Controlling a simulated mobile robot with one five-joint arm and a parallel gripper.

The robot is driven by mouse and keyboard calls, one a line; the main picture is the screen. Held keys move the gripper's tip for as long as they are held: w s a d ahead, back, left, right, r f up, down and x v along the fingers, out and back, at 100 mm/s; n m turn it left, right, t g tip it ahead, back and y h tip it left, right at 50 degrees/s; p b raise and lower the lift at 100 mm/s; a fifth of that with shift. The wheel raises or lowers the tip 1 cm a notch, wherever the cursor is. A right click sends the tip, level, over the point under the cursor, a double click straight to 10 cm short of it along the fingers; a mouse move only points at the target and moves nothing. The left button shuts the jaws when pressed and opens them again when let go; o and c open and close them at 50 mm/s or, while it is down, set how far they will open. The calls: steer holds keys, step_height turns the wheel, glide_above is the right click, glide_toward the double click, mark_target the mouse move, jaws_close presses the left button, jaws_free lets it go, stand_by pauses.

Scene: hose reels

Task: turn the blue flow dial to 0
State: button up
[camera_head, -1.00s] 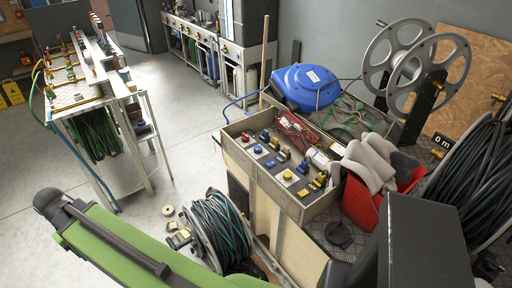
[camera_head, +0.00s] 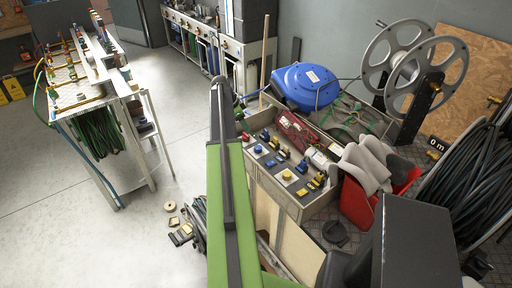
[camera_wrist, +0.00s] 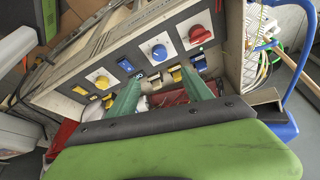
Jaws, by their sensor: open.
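The blue flow dial (camera_wrist: 158,52) is a round knob on a white plate, on the sloping grey panel in the wrist view. Its pointer and scale are too small to read. In the head view the blue dial (camera_head: 258,149) sits between a red and a yellow one. My gripper (camera_wrist: 159,76) shows two green fingers, spread apart with nothing gripped. In the wrist picture the fingertips appear just below the dial, either side of its column, apart from it. In the head view my green arm hides much of the gripper.
A red dial (camera_wrist: 199,33) and a yellow dial (camera_wrist: 101,82) flank the blue one. Several yellow, blue and black fittings stand close behind the dials. A blue hose reel (camera_head: 305,84) and a red bin (camera_head: 362,204) stand nearby. Open floor lies left of the panel.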

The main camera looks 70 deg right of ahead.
mark_target(258, 147)
steer(key=b+x, duration=1.5)
steer(key=x, duration=0.2)
steer(key=shift+w+f, duration=0.1)
steer(key=shift+f, duration=0.05)
